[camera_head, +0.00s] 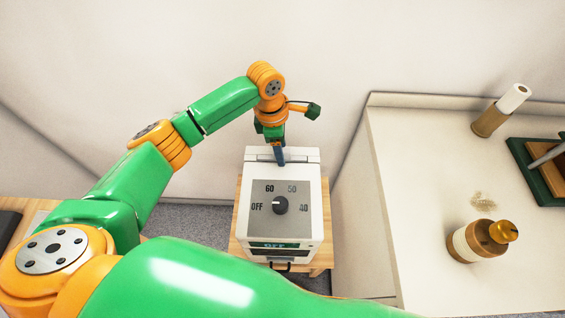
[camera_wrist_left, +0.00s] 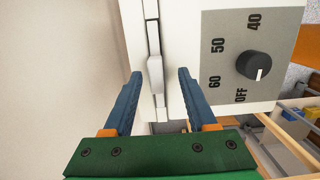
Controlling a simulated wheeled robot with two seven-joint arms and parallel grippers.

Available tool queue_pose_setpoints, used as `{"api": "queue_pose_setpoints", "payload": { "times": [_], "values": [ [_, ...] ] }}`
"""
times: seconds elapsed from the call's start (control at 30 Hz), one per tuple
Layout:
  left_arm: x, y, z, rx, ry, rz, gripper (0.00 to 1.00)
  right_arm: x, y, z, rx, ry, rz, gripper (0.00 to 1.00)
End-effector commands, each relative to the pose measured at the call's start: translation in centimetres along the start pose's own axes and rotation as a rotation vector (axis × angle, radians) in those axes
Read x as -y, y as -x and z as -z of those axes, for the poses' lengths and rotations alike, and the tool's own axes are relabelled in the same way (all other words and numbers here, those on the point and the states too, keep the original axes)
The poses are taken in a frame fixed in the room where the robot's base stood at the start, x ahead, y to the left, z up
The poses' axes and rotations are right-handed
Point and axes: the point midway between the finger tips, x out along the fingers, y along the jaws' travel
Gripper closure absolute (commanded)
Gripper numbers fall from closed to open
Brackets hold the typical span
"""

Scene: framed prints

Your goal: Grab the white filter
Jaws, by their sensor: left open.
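A white machine (camera_head: 311,220) with a grey dial panel stands on a small wooden table. In the left wrist view the white filter (camera_wrist_left: 155,75) appears as a small white tab along a narrow slot in the machine's white top. My left gripper (camera_head: 280,157) is at the rear of the machine's top, pointing down. In the left wrist view its two blue fingers (camera_wrist_left: 160,82) are open, one on each side of the tab, with gaps visible. In the head view the gripper hides the tab. My right gripper is not in view.
A black knob (camera_head: 280,205) sits on the dial panel, pointing to OFF. The wooden table (camera_head: 238,251) shows around the machine. A white counter (camera_head: 420,215) at right holds a brown-and-white jar (camera_head: 484,240), a white-topped cylinder (camera_head: 500,110) and a green tray (camera_head: 530,172).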

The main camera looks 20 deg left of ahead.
Motion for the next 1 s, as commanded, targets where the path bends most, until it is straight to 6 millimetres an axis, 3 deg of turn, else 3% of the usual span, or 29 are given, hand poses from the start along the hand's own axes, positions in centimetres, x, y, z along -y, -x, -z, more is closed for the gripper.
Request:
{"api": "queue_pose_setpoints", "payload": {
  "times": [0.1, 0.33, 0.53, 1.0],
  "values": [
    [-0.05, -1.60, 0.06, -0.001, 0.000, -0.001, 0.43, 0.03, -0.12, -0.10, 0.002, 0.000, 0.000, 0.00],
    [-0.11, -1.81, 0.05, 0.000, 0.000, -0.003, 0.45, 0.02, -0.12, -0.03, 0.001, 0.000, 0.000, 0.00],
    [-0.11, -1.79, 0.07, 0.000, 0.000, -0.003, 0.99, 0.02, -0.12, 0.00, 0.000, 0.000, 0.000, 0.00],
    [-0.11, -1.77, 0.07, 0.000, 0.000, -0.003, 1.00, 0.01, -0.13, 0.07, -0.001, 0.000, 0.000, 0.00]
  ]
}}
